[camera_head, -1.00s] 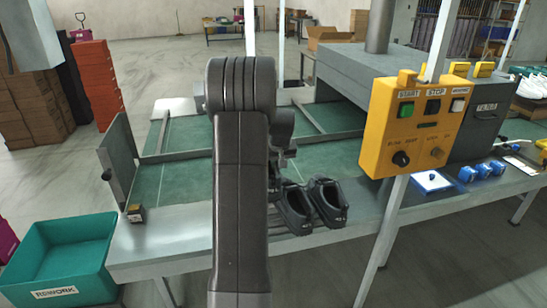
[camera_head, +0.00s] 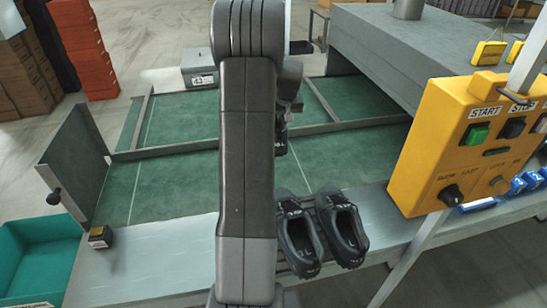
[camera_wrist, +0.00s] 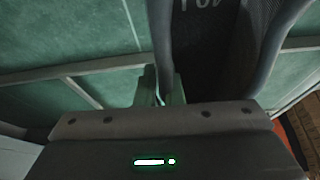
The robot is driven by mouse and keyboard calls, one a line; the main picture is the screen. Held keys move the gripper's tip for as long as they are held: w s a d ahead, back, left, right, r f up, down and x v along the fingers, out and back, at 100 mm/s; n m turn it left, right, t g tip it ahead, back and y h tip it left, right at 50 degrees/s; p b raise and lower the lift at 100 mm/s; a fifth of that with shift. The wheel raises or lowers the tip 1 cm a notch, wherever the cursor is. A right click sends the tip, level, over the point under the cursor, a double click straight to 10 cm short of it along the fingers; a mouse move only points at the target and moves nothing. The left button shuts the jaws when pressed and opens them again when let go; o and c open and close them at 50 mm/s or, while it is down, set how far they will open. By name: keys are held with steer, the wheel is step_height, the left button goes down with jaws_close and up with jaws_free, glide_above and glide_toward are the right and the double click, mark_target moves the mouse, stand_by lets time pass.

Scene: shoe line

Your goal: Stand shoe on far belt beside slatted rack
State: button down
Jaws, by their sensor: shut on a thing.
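My gripper (camera_wrist: 166,92) is shut on a dark shoe (camera_wrist: 212,35), which fills the top middle of the wrist view. Only part of this shoe shows there. In the head view my arm hides most of the gripper; a small dark piece, probably the held shoe (camera_head: 281,146), shows beside the arm over the green belts. The far belt (camera_head: 185,112) lies beyond a grey rail. Two black shoes, the left (camera_head: 299,245) and the right (camera_head: 343,232), stand side by side on the near metal ledge. Slats under them are barely visible.
The near belt (camera_head: 178,182) is bare where visible. A grey rail (camera_head: 190,146) divides the belts. A grey box (camera_head: 199,76) stands at the far edge. A grey tunnel (camera_head: 385,50) and yellow control box (camera_head: 470,140) stand right. A teal bin (camera_head: 35,260) is at lower left.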

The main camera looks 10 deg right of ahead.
steer(key=shift+w+d+f, duration=0.1)
steer(key=shift+w+f, duration=0.1)
steer(key=shift+w, duration=0.05)
step_height(320, 180, down, 9)
steer(key=p, duration=0.1)
steer(key=shift+f, duration=0.2)
steer(key=shift+f+b, duration=0.3)
steer(key=shift+f, duration=0.15)
steer(key=c, duration=2)
jaws_free()
steer(key=shift+f, duration=0.1)
steer(key=o, duration=0.5)
steer(key=shift+c, duration=0.2)
